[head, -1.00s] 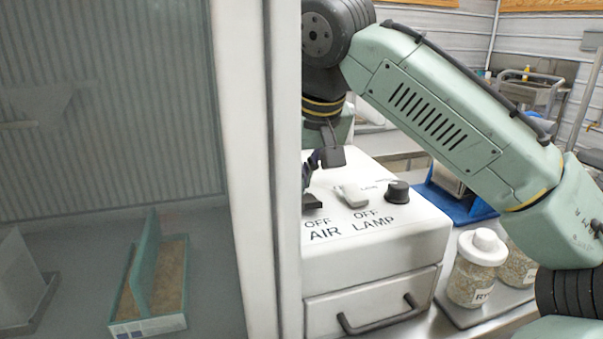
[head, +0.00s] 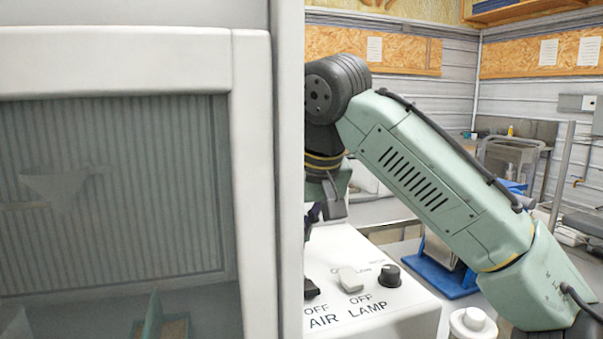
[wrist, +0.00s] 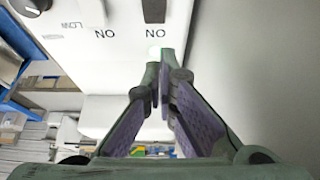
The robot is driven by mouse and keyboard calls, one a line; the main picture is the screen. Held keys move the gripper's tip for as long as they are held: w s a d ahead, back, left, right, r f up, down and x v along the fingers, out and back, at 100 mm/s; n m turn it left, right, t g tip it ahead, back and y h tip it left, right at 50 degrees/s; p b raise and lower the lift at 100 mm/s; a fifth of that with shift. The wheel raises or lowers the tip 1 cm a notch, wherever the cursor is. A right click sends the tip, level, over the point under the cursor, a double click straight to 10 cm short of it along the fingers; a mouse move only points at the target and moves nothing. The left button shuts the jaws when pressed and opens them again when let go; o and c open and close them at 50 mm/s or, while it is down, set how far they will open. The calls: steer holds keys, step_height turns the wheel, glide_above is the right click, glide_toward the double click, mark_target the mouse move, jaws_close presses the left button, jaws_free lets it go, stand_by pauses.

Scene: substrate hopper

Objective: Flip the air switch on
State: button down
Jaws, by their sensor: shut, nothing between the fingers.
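The white control box (head: 375,262) has a black air switch (head: 311,288) above the word AIR, partly cut off by the cabinet post. The air switch also shows at the top of the wrist view (wrist: 153,10), over an upside-down ON label; I cannot tell which way it is set. A light-coloured lamp switch (head: 350,278) stands beside it. My gripper (wrist: 162,72) is shut and empty, its fingertips beyond the ON label and apart from the switch. In the head view the fingers are mostly hidden behind the post.
A black knob (head: 389,275) sits right of the lamp switch. The cabinet post (head: 290,170) and glazed front (head: 120,190) fill the left. A white-lidded jar (head: 472,322) and a blue stand (head: 440,275) are right of the box.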

step_height(320, 180, up, 7)
steer(key=shift+d+r, duration=0.15)
stand_by(0.4)
